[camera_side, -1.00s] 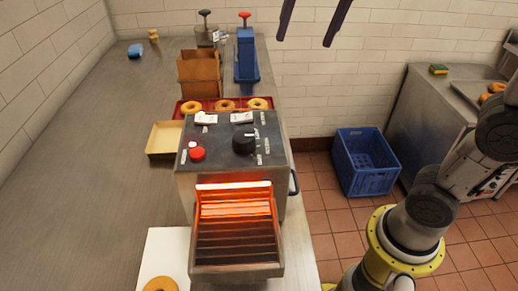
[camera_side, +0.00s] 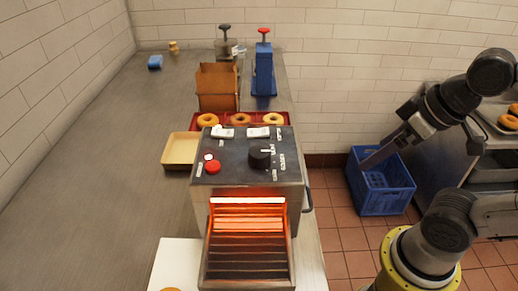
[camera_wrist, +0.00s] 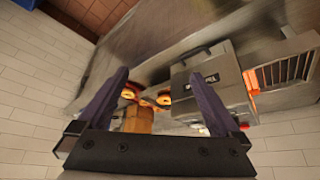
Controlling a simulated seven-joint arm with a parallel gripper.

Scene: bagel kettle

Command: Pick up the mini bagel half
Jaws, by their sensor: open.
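Three bagel pieces lie on a red tray (camera_side: 288,118) behind the toaster in the side view: left (camera_side: 207,120), middle (camera_side: 240,119) and right (camera_side: 272,119). Another orange-brown piece (camera_side: 171,289) is cut off at the bottom edge on a white board (camera_side: 172,262). I cannot tell which one is the mini bagel half. My gripper (camera_side: 370,162) is right of the counter, over the blue crate in the picture, well apart from the bagels. In the wrist view my gripper (camera_wrist: 163,82) has its purple fingers spread with nothing held; bagels (camera_wrist: 165,100) show beyond, between them.
The toaster (camera_side: 246,172) glows at its front slope. A shallow tan box (camera_side: 181,150), a brown carton (camera_side: 217,88) and a blue press (camera_side: 264,75) stand on the counter. A blue crate (camera_side: 390,197) is on the floor.

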